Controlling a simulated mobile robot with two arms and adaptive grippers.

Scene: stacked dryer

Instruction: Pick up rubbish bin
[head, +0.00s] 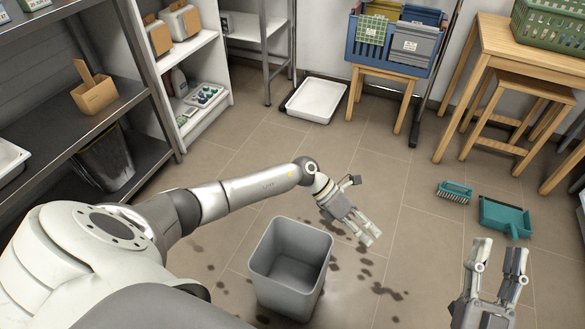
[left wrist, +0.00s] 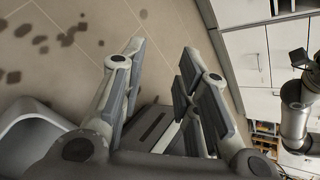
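The rubbish bin (head: 289,272) is a grey, square, open-topped bin standing upright on the tiled floor; it looks empty. A pale curved edge at the lower left of the left wrist view (left wrist: 28,122) seems to be its rim. My left gripper (head: 369,239) is beside the bin, to its upper right in the head view, pointing away from it and holding nothing. Its fingers stand apart in the left wrist view (left wrist: 163,54). My right gripper (head: 495,258) is at the lower right, fingers apart and empty, away from the bin.
Dark stains (head: 385,290) spot the floor around the bin. A teal dustpan (head: 505,216) and brush (head: 454,192) lie to the right. A dark shelf (head: 115,115) lines the left; a white tray (head: 317,99) lies at the back.

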